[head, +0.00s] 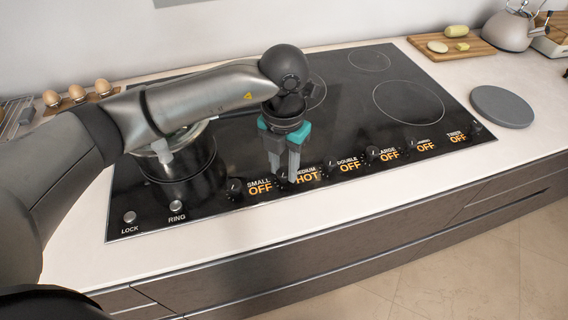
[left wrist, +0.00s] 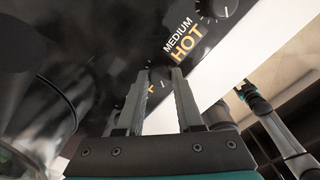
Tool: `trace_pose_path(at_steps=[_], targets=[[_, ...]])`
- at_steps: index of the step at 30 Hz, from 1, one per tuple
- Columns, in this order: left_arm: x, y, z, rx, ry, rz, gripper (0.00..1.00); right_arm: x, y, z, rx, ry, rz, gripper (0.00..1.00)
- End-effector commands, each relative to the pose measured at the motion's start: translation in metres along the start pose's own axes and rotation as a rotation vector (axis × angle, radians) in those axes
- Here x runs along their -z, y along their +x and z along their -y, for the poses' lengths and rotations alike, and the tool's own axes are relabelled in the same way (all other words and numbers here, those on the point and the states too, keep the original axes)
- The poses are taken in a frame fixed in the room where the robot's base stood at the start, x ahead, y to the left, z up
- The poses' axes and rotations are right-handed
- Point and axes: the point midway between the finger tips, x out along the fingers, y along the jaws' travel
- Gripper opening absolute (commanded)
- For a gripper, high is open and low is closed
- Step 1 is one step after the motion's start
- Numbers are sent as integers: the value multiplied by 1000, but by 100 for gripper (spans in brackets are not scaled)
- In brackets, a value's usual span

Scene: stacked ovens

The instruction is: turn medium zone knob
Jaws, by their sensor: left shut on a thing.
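The black cooktop (head: 330,130) has a row of knobs along its front edge. The medium knob (left wrist: 160,75) sits beside the label "MEDIUM HOT" (head: 305,174). My left gripper (head: 284,178) reaches down to it from above and is shut on it, one finger on each side. In the head view the fingers mostly hide this knob. The small knob (head: 234,188) is just left, with its display reading OFF. The double knob (head: 332,167) is to the right, also OFF. My right gripper (left wrist: 243,87) shows small in the left wrist view; its jaws are unclear.
A pot (head: 184,168) stands at the cooktop's left, partly under my left arm. Eggs (head: 78,93) sit behind it. A grey round disc (head: 502,106), a cutting board (head: 462,47) and a kettle (head: 508,30) are at the right. The front counter strip is clear.

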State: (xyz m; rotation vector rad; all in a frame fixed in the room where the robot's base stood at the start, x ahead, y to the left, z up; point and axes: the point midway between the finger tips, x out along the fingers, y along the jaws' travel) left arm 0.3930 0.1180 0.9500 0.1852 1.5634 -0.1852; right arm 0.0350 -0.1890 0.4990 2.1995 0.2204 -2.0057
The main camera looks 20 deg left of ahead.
Motion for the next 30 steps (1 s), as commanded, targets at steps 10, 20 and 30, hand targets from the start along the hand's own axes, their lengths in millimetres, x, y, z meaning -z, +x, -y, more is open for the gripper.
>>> trace_pose_path(at_steps=[10,20,30], targets=[[0,-1,0,-1,-61,1,0,0,-1,0,0,0,0,65],[-1,-1,0,0,-62,2,0,0,-1,0,0,1,0,65],[0,0,0,0,-60,1,65,0,-1,0,0,0,0,65]])
